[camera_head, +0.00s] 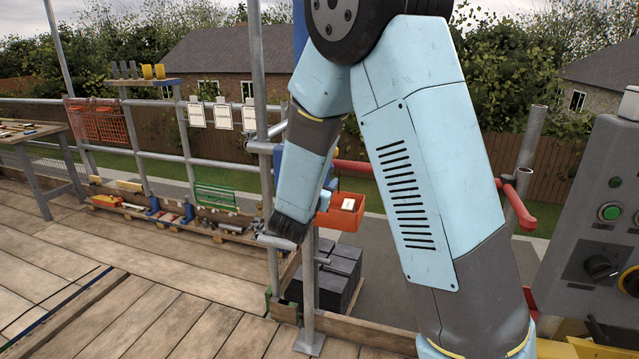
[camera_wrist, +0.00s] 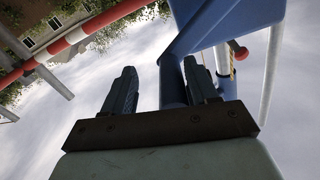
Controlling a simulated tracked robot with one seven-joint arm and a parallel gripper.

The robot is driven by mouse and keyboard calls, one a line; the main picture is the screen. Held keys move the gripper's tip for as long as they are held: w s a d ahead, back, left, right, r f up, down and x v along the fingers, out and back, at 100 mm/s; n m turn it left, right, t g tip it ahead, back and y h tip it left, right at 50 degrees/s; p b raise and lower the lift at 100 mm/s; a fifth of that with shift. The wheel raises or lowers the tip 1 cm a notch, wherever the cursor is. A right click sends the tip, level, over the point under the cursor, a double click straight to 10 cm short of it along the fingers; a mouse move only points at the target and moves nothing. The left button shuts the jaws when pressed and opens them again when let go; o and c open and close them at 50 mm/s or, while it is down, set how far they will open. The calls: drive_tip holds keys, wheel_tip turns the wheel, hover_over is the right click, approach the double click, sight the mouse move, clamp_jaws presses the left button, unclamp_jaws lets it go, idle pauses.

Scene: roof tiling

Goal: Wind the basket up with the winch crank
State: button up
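My gripper (camera_wrist: 160,88) shows in the wrist view with its two dark fingers apart, pointing up toward the sky. A blue post (camera_wrist: 173,82) rises beyond the fingers, nearer the right one; I cannot tell whether they touch. An orange-red open bin (camera_head: 341,213), possibly the basket, holds a pale item behind my forearm.
Dark stacked tiles (camera_head: 338,277) stand below, past the deck edge. A red rail (camera_head: 354,166) runs behind my arm. A grey control box (camera_head: 598,225) is at the right. The wooden deck (camera_head: 165,290) at left is mostly clear.

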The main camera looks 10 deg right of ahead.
drive_tip(key=v, duration=1.3)
drive_tip(key=shift+s, duration=0.35)
drive_tip(key=shift+a, duration=0.1)
